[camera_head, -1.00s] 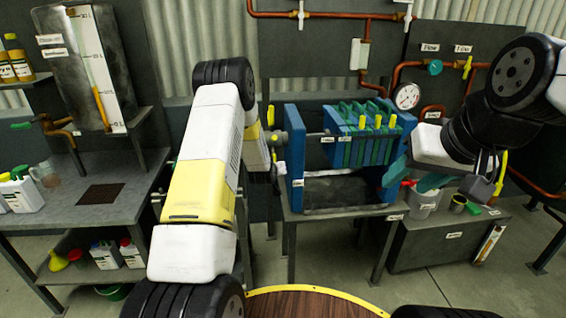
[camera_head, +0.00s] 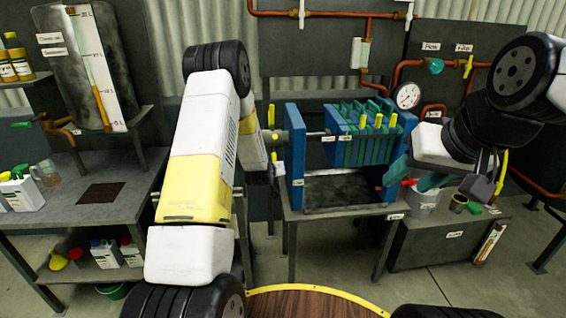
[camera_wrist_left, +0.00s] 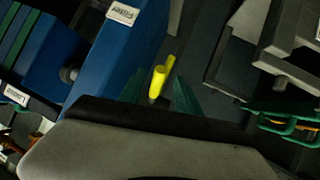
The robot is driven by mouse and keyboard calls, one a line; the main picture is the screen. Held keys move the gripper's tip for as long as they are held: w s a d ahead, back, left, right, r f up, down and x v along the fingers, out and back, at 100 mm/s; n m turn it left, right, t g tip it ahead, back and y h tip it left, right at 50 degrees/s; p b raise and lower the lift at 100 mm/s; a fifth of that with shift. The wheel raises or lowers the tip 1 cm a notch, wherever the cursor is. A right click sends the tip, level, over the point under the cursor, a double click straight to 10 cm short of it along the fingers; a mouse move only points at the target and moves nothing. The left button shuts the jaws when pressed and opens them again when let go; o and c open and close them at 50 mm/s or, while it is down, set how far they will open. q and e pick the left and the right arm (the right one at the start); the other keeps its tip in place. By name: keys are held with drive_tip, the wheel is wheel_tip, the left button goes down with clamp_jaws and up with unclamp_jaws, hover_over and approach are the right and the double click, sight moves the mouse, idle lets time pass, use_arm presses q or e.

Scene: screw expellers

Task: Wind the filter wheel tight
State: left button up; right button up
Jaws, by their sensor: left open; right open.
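The filter press (camera_head: 293,150) has a blue frame, with green and blue plates (camera_head: 365,135) packed toward its right end. The filter wheel's yellow handles (camera_head: 271,114) show at the press's left end, beside the screw; my left arm hides part of the wheel. In the left wrist view, a yellow handle (camera_wrist_left: 159,80) lies between the spread green fingers of my left gripper (camera_wrist_left: 160,93), beside the blue end plate labelled Filter. The left gripper is open; the head view hides its fingers. My right gripper (camera_head: 414,177) is open, with teal fingers near the press's right end.
A pressure gauge (camera_head: 407,96) and copper pipes are behind the right end. A grey bucket (camera_head: 422,196) stands below my right gripper. A grey bench (camera_head: 130,190) with bottles and a tank is at the left.

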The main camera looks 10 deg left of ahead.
use_arm(q)
drive_tip(key=shift+v, duration=1.7)
drive_tip(key=s+d+r+m+g+h, duration=0.1)
drive_tip(key=s+r, duration=0.6)
drive_tip(key=r, duration=0.4)
drive_tip(key=s+d+r+m+g+h, duration=0.1)
drive_tip(key=s+d+r+g, duration=0.1)
drive_tip(key=s+r, duration=0.65)
drive_tip(key=s+r+m+g, duration=0.1)
drive_tip(key=s+r, duration=0.3)
drive_tip(key=s, duration=0.8)
drive_tip(key=s+d+r+g, duration=0.1)
drive_tip(key=s+r, duration=0.3)
drive_tip(key=s, duration=0.8)
drive_tip(key=shift+d+m+g, duration=0.25)
drive_tip(key=shift+m+g, duration=0.15)
drive_tip(key=shift+s, duration=0.15)
